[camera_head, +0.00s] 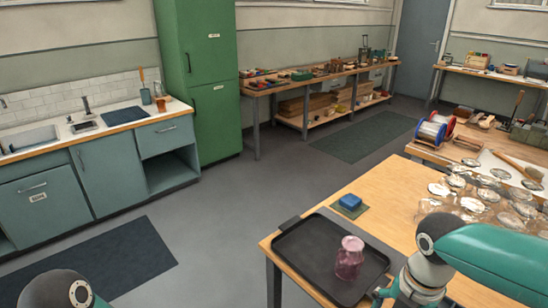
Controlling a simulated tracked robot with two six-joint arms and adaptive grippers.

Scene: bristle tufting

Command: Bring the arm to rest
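My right arm (490,252) comes in from the right and bends down over the table's front. Its lower end (412,290) is at the bottom edge, beside the right rim of the black tray; the gripper's fingers cannot be made out clearly. Of my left arm only a dark rounded joint (62,290) shows in the bottom left corner; its gripper is out of view. A pink glass jar (349,260) stands on the black tray (305,250), apart from my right arm's visible links.
Open floor (240,210) lies left of the table, before a sink counter (110,130).

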